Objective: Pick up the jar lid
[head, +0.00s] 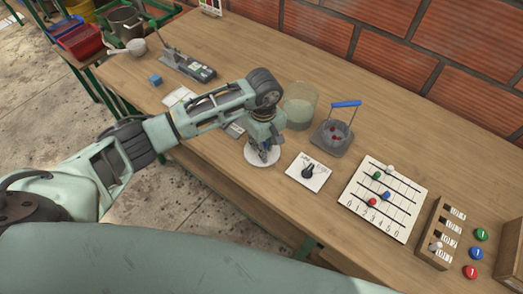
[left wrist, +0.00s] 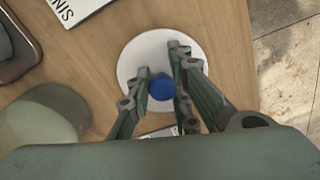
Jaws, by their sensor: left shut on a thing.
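The jar lid is a round white disc (head: 249,157) with a blue knob (left wrist: 162,88), near the table's front edge. The disc also shows in the left wrist view (left wrist: 136,54). My left gripper (head: 264,152) is above the lid, pointing down, with its fingers shut on the blue knob. In the head view the fingers hide the knob. I cannot tell whether the lid touches the table. A clear jar (head: 299,106) with cloudy contents stands open just behind the lid; it also shows in the left wrist view (left wrist: 42,122). My right gripper is not in view.
Right of the lid lies a white card with a black dial (head: 307,171). Behind it is a grey tray with a blue handle (head: 345,104). Further right are a bead board (head: 352,193) and a wooden rack (head: 431,249). A blue cube (head: 155,80) sits left, on clearer table.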

